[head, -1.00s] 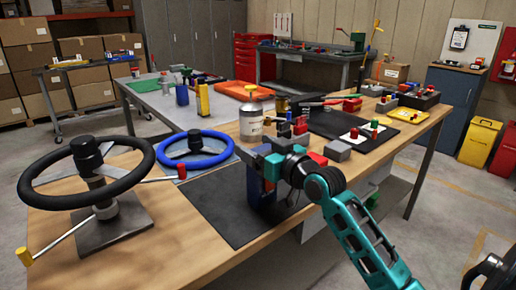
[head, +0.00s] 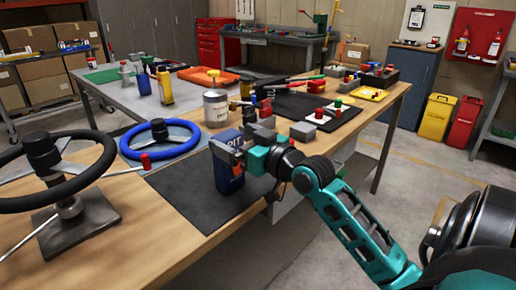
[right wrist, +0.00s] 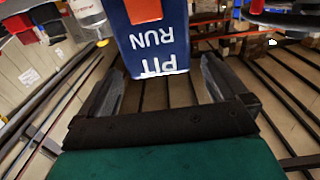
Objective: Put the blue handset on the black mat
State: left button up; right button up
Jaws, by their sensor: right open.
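The blue handset (head: 229,172) is a dark blue box with white "PIT RUN" lettering and stands upright on the black mat (head: 185,200) at the front of the wooden bench. My right gripper (head: 236,151) is at the handset's upper part and hides some of its right side. In the right wrist view the handset (right wrist: 155,45) shows beyond and between the two spread fingers (right wrist: 158,80), with a gap on each side. The right gripper is open. My left gripper is not in view.
A black steering wheel on a stand (head: 68,215) and a blue ring wheel (head: 160,140) are left of the mat. A pale canister (head: 216,108) and a grey block (head: 302,131) stand behind it. A second dark mat (head: 300,103) holds small parts. The mat's front left is clear.

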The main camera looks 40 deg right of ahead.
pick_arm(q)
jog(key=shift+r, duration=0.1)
pick_arm(e)
jog(key=s, duration=0.7)
jog(key=shift+d, duration=0.25)
